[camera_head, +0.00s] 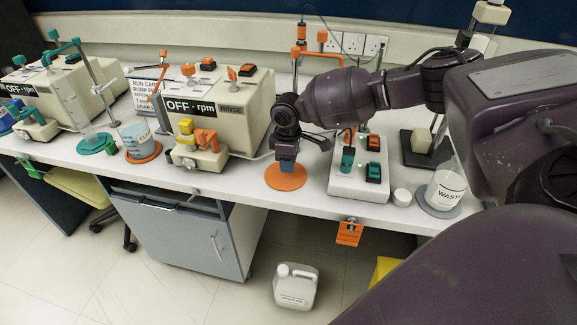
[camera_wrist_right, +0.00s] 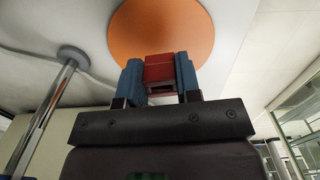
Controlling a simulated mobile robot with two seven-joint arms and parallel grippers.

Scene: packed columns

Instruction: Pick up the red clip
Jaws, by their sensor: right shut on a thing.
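The red clip (camera_wrist_right: 159,69) shows in the right wrist view between the two blue fingertips of my right gripper (camera_wrist_right: 159,80). The fingers are shut on it from both sides. In the head view my right gripper (camera_head: 287,165) points down above the orange disc (camera_head: 286,178) on the bench; the clip is hidden there by the gripper. The orange disc also shows in the right wrist view (camera_wrist_right: 160,25) behind the clip. I cannot tell whether the clip touches anything besides the fingers. My left gripper is not in view.
A white box with green and orange switches (camera_head: 358,180) stands just right of the gripper. A pump marked OFF rpm (camera_head: 222,105) stands to the left. A waste beaker (camera_head: 445,190) stands at the right. The bench's front edge (camera_head: 240,203) is close to the disc.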

